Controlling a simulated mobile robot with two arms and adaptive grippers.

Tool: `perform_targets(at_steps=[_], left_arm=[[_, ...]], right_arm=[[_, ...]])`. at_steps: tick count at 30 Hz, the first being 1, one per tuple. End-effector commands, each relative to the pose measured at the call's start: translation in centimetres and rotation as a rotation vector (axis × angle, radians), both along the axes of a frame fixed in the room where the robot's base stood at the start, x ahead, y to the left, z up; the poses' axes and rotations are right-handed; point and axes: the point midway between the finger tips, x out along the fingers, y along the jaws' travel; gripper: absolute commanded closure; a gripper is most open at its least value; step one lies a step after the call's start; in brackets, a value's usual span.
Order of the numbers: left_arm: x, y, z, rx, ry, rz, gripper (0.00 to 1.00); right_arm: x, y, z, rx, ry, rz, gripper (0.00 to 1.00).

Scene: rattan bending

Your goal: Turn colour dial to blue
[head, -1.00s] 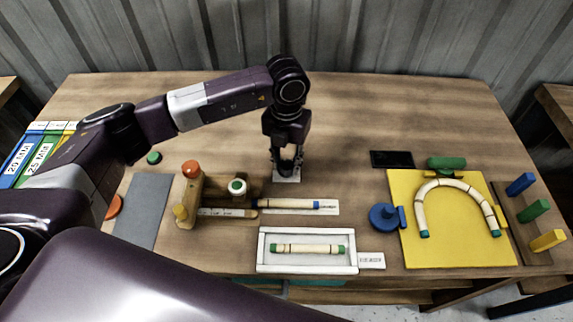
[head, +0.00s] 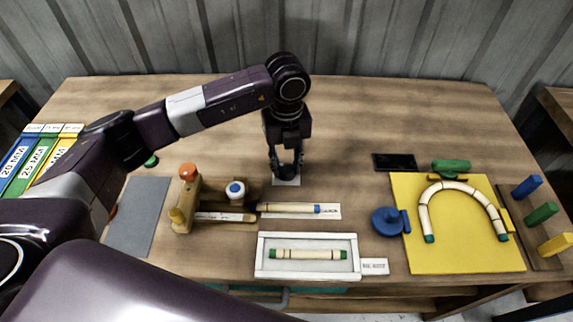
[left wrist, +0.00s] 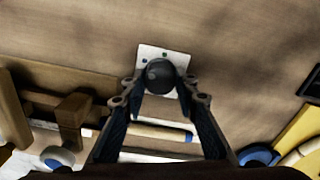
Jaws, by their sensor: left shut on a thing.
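The colour dial is a white plate (head: 287,181) with a dark round knob, lying on the table past the wooden jig. In the left wrist view the dark knob (left wrist: 160,76) sits between my fingertips, and the white plate (left wrist: 151,51) shows small green and blue dots behind it. My left gripper (head: 286,172) points down and is shut on the knob. It also shows in the left wrist view (left wrist: 158,88). Any pointer mark on the knob is too small to tell. A white round cap (head: 236,188) on the jig shows a blue centre. My right gripper is not in view.
The wooden jig (head: 183,212) stands left of the dial, with a blue-tipped rod (head: 290,208) beside it. A white tray (head: 263,258) holds a green-ended rod. A yellow board (head: 470,257) with a bent rod lies right. The table behind the dial is clear.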

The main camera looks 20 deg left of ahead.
Motion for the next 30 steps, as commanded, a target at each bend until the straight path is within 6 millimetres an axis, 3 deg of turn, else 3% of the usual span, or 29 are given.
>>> perform_targets(at_steps=[12, 13, 18, 26, 30], left_arm=[[0.2, 0.1, 0.2, 0.0, -0.006, 0.009, 0.96], [0.2, 0.1, 0.2, 0.0, -0.006, 0.009, 0.71], [0.1, 0.0, 0.1, 0.0, -0.004, 0.008, 0.55], [0.1, 0.0, 0.1, 0.0, -0.002, 0.007, 0.55], [0.1, 0.0, 1.3, -0.002, -0.004, 0.006, 0.55]], right_arm=[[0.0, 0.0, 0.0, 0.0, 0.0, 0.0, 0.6], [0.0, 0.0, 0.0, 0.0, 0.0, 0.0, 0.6], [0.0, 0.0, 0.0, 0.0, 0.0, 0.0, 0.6], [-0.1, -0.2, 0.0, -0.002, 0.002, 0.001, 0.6], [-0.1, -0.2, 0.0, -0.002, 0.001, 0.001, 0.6]])
